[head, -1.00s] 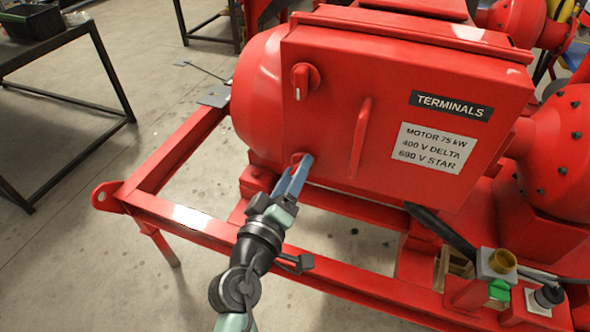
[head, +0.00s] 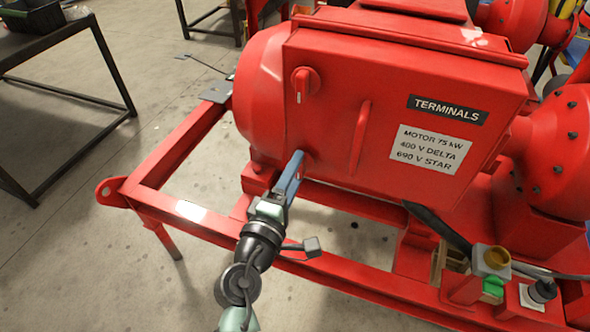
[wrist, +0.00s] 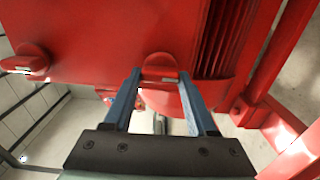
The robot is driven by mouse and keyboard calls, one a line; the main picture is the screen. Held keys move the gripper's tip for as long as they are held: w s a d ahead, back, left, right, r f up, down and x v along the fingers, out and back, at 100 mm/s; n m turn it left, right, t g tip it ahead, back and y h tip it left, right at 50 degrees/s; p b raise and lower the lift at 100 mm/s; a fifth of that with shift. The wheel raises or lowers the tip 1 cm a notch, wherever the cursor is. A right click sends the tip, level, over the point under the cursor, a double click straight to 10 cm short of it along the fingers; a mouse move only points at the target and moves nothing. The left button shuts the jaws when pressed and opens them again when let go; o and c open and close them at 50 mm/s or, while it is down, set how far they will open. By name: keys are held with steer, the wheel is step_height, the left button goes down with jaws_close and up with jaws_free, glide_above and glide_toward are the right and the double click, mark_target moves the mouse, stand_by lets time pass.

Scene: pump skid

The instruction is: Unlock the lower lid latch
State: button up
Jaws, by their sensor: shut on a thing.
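The red lower lid latch (wrist: 160,66) is on the terminal box lid, between my fingertips in the wrist view. In the head view my fingers hide it at the lid's lower left corner. My gripper (head: 295,162) has blue fingers, and it also shows in the wrist view (wrist: 159,76). It is shut on the lower latch, one finger on each side. The upper latch (head: 304,82) is a red knob with a pale mark, its handle pointing down; it shows at left in the wrist view (wrist: 30,62). The red lid (head: 340,110) lies flat against the box.
A red lid handle (head: 360,137) stands right of the latches. The red skid frame (head: 165,205) runs below and left of the box. A small station with a green part (head: 493,287) is at lower right. A dark table (head: 60,40) stands at far left.

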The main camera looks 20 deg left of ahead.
stand_by(0.4)
steer(key=o, duration=1.4)
steer(key=shift+c, duration=0.2)
steer(key=s+b, duration=0.2)
steer(key=s, duration=1.1)
